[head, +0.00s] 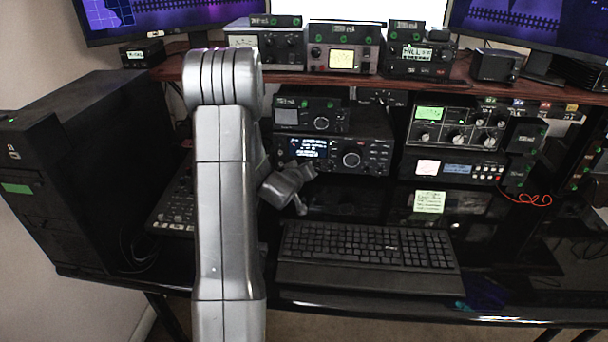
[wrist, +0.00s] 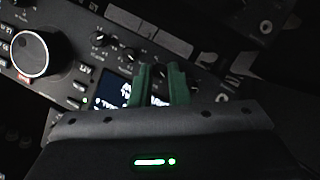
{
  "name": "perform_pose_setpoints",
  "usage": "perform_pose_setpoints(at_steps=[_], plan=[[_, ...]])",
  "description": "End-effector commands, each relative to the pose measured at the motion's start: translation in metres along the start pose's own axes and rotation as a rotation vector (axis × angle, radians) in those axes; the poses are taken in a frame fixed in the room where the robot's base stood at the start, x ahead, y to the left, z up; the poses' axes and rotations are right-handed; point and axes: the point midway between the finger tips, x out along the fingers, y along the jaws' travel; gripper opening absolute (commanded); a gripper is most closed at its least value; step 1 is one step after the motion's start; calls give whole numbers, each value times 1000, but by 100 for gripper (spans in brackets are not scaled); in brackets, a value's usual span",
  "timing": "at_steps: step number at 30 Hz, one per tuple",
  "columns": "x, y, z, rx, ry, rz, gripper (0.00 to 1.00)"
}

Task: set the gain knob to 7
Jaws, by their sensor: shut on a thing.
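The radio (head: 378,150) with a lit screen (head: 312,148) and a large dial (head: 351,159) stands under the shelf in the head view. In the wrist view its panel is tilted, with the large dial (wrist: 30,54) at the upper left and the screen (wrist: 110,93) partly behind the fingers. My gripper (wrist: 160,71) has its green fingers at a row of small knobs, shut on one of them. The fingers mostly hide that knob, and I cannot read its label or setting.
Other small knobs (wrist: 100,39) sit close beside the fingers. A keyboard (head: 367,255) lies in front of the radio. A smaller unit (head: 310,116) rests on top of it. More rack units (head: 455,130) stand to the right, and a black computer case (head: 85,170) to the left.

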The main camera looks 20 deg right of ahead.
Motion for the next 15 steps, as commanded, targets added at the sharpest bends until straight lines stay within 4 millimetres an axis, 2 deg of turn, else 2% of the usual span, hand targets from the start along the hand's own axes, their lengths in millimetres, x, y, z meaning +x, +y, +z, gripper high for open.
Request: perform_pose_setpoints(at_steps=[15], plan=[[2,0,6,305,2,-125,0]])
